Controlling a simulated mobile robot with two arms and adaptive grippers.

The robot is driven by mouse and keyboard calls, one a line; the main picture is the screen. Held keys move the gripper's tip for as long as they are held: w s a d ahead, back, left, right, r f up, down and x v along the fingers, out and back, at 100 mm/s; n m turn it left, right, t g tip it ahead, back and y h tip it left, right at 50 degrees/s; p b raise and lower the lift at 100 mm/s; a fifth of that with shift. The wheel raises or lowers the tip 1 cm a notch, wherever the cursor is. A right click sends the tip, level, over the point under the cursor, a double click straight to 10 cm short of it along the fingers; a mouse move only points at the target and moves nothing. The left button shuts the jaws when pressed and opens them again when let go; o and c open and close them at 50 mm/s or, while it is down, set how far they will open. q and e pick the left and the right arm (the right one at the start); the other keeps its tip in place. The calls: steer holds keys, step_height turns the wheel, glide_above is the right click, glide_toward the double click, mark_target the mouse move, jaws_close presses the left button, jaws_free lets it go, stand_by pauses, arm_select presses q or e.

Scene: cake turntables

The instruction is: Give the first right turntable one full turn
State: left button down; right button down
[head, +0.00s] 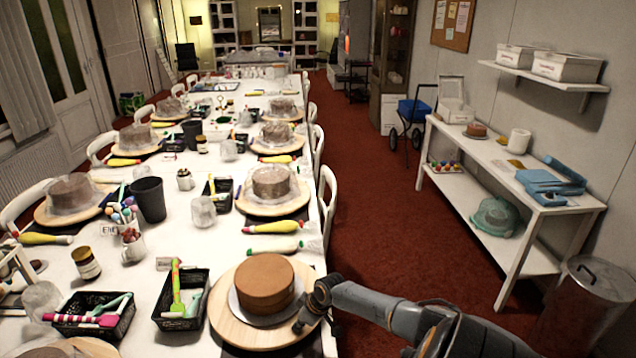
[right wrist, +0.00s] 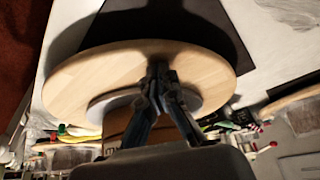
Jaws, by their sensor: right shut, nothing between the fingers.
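The first right turntable (head: 232,325) is a round light-wood disc at the near right end of the long table, with a plain brown cake (head: 265,284) on a pale board at its middle. My right gripper (head: 301,325) is at the disc's right edge in the head view. In the right wrist view the shut, empty fingertips (right wrist: 158,72) lie over the wooden disc (right wrist: 100,68); I cannot tell whether they touch it. The cake is mostly hidden there behind the gripper. My left gripper is not in view.
A black tray (head: 161,315) with tools stands left of the turntable. Green (head: 272,248) and yellow (head: 275,227) piping bags lie beyond it. More turntables with wrapped cakes line the table. A white chair (head: 326,200) stands at its right side; red carpet is open farther right.

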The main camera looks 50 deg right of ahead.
steer(key=shift+s+d, duration=0.1)
steer(key=shift+d, duration=0.1)
step_height(320, 180, up, 3)
steer(key=p, duration=0.2)
steer(key=shift+p, duration=0.35)
